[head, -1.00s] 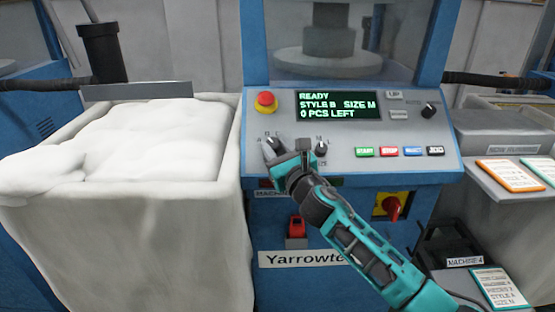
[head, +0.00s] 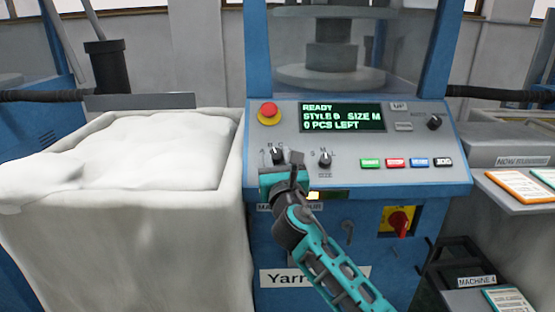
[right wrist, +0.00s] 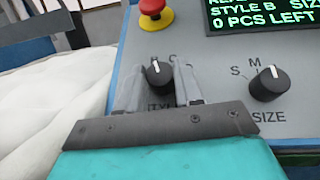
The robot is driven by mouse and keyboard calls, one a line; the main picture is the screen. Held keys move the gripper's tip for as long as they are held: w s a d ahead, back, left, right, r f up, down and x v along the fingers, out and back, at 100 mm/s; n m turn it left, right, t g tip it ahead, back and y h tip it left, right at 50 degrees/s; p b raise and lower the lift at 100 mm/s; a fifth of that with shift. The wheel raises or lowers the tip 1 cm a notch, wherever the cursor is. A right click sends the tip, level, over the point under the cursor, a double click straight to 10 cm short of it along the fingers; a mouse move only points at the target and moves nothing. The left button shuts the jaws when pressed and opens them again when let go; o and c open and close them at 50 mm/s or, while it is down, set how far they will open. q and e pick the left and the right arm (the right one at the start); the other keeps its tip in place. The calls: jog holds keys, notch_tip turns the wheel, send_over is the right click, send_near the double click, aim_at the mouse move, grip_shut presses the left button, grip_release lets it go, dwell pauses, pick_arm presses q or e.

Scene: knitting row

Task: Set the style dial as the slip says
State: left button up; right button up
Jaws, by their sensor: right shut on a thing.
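The style dial (right wrist: 158,76) is a black knob with a white mark on the sloped panel; it also shows in the head view (head: 277,155). Its mark points roughly up, near the middle letter; the left finger hides part of its scale. My right gripper (right wrist: 157,80) is shut on the dial, one finger on each side. The display (head: 342,117) reads READY, STYLE B, SIZE M, 0 PCS LEFT. A teal-edged slip (head: 506,299) lies at lower right beside the MACHINE 4 label, cut off by the frame and unreadable. My left gripper is not in view.
The size dial (right wrist: 269,83) sits just right of the style dial. A red stop button (head: 268,112) is above left. Coloured buttons (head: 407,162) are farther right. A bin of white material (head: 120,240) stands left. Orange-edged cards (head: 520,187) lie on the right shelf.

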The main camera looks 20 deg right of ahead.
jog(key=o, duration=1)
jog(key=shift+o, duration=0.2)
jog(key=p+v, duration=0.1)
jog(key=v, duration=1.2)
jog(key=shift+d, duration=0.1)
